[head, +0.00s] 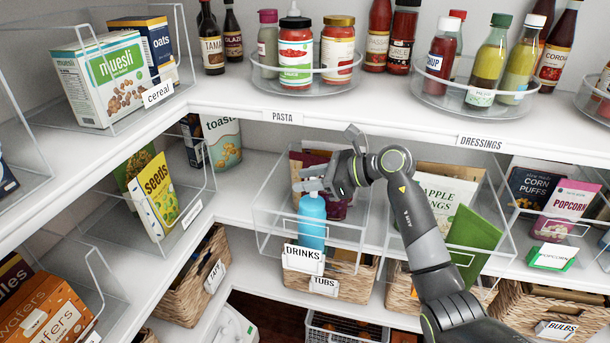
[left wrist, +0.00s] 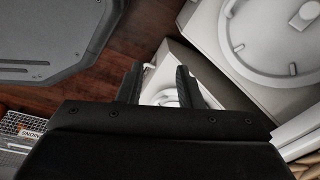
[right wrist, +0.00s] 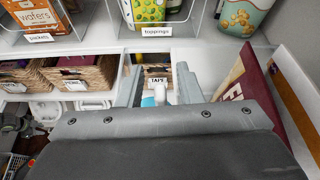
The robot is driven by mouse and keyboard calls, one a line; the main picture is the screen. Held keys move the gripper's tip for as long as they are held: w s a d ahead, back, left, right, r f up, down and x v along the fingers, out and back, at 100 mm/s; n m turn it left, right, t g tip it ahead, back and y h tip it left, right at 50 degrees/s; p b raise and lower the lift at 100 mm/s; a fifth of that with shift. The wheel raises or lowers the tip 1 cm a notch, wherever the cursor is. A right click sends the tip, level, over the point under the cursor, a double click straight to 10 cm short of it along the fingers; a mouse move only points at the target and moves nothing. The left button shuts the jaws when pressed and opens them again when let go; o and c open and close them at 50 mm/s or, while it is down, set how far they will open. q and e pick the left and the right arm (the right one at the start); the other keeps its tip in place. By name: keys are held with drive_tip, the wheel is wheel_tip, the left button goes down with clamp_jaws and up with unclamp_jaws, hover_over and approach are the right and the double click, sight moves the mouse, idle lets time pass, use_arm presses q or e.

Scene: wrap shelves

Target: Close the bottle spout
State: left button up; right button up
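A blue bottle (head: 312,222) stands upright in a clear bin labelled DRINKS on the middle shelf. My right gripper (head: 312,182) is at the bottle's top and hides most of its cap in the head view. In the right wrist view, a white spout piece (right wrist: 160,93) and a bit of blue show between the two fingers of the right gripper (right wrist: 158,88), which are apart. I cannot tell whether a finger touches the spout or how far it is raised. My left gripper (left wrist: 158,85) is open and empty, low over the floor, outside the head view.
The clear bin's walls (head: 268,238) surround the bottle, and a maroon packet (right wrist: 240,85) stands close beside my right gripper. The upper shelf edge (head: 330,118) runs just above my right wrist. A white appliance (left wrist: 275,40) is near my left gripper.

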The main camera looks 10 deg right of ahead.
drive_tip(key=shift+w+a+f, duration=0.1)
drive_tip(key=shift+a, duration=0.1)
clamp_jaws()
